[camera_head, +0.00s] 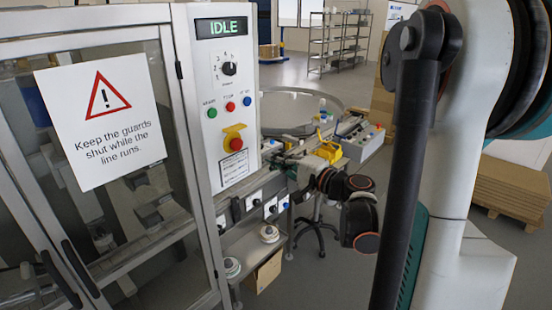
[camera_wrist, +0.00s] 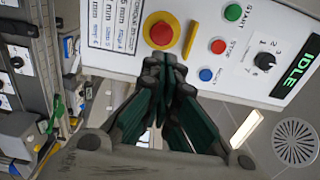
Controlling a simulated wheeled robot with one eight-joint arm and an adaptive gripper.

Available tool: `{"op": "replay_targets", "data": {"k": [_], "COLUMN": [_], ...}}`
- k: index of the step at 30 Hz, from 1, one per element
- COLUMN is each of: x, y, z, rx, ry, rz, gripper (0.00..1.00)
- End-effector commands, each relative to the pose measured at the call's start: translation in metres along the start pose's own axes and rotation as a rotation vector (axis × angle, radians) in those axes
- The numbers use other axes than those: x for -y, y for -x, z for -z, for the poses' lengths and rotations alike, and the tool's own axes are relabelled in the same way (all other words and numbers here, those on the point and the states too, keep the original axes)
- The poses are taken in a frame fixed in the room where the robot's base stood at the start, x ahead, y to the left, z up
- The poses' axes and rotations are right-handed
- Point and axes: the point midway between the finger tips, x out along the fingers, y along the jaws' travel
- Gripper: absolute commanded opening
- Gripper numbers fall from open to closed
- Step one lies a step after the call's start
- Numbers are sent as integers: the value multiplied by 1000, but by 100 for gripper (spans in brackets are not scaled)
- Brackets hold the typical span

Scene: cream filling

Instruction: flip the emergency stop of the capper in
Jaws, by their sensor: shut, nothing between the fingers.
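The capper's emergency stop (camera_head: 235,143) is a red round button on a yellow base, low on the pale control panel (camera_head: 206,165). A yellow flap stands out above the button. In the wrist view, which is turned sideways, the red button (camera_wrist: 161,33) shows at the top, with the yellow flap (camera_wrist: 190,40) edge-on to its right. My gripper (camera_wrist: 165,68) is shut and empty, its green-sided fingers pointing toward the panel just below the button in that picture. I cannot tell the exact gap to the button. In the head view my gripper is right of the panel, its fingertips hard to make out.
The panel carries a lit IDLE display (camera_head: 221,28), a rotary knob (camera_head: 229,69) and green (camera_head: 212,113), red (camera_head: 230,106) and blue (camera_head: 247,101) buttons. A glass guard door with a warning sign (camera_head: 100,120) is left. A round table (camera_head: 290,110) stands behind.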

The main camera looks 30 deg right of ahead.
Motion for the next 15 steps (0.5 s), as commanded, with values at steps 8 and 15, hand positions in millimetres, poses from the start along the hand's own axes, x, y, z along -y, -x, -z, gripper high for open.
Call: {"op": "replay_targets", "data": {"k": [8, 15], "x": [0, 0], "y": [-57, -95], "z": [-1, 0], "rx": [3, 1], "ry": [0, 0], "rz": [0, 0], "gripper": [0, 0]}}
